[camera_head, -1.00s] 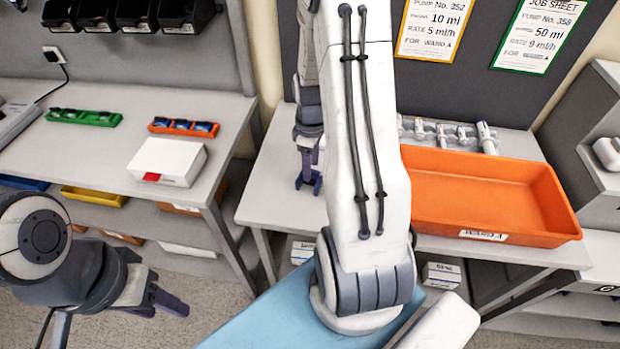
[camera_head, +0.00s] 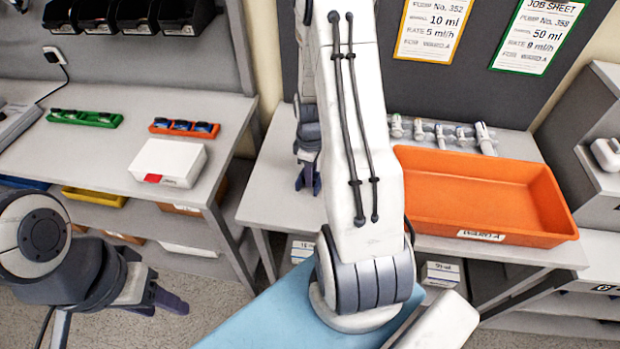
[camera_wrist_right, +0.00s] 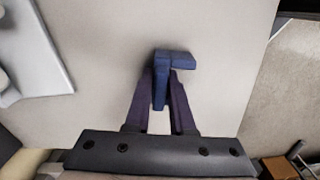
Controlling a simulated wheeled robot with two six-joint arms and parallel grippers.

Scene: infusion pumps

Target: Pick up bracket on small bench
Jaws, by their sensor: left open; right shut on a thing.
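The bracket (camera_wrist_right: 175,62) is a small dark blue L-shaped piece in the right wrist view. My right gripper (camera_wrist_right: 163,90) is shut on its stem, and its short arm points to the right past the fingertips. In the head view my right gripper (camera_head: 308,180) points down over the left part of the small bench (camera_head: 262,195), partly behind my arm; I cannot make out the bracket there. From these views I cannot tell whether the bracket touches the bench top. My left gripper (camera_head: 165,300) is open and empty at the lower left, over the floor.
An orange tray (camera_head: 480,240) labelled Ward A stands on the right of the bench, with several syringes (camera_head: 440,133) behind it. The left bench (camera_head: 95,165) holds a white box (camera_head: 168,162), a green rack (camera_head: 85,118) and an orange rack (camera_head: 184,128).

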